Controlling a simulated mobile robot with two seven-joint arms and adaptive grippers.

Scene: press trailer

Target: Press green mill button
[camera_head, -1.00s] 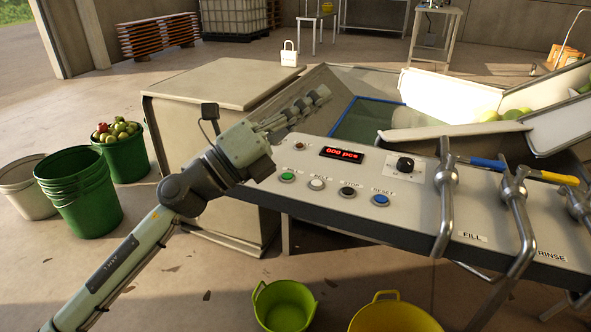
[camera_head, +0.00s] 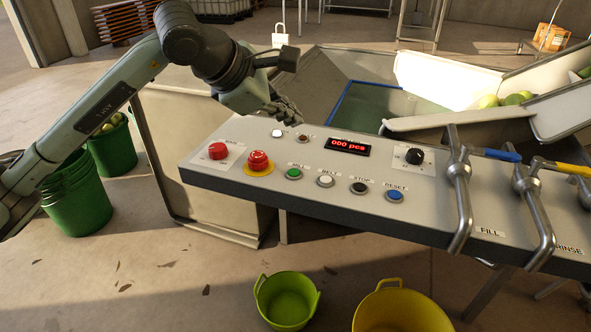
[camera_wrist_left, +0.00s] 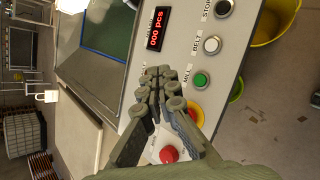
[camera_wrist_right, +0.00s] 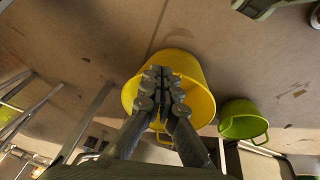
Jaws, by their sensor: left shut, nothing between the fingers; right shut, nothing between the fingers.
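The green MILL button (camera_head: 293,174) sits on the front row of the grey control panel (camera_head: 350,163), left of the white BELT button (camera_head: 325,180). It also shows in the left wrist view (camera_wrist_left: 200,80), right of the fingertips. My left gripper (camera_head: 292,116) is shut and empty, above the panel's back edge, behind and apart from the green button. In the left wrist view its fingers (camera_wrist_left: 163,85) are together. My right gripper (camera_wrist_right: 161,85) is shut and empty; in its wrist view it points down over a yellow tub (camera_wrist_right: 190,75). It is not in the head view.
The black STOP (camera_head: 358,187) and blue RESET (camera_head: 394,195) buttons lie right. Metal valve pipes (camera_head: 460,190) stand at the panel's right.

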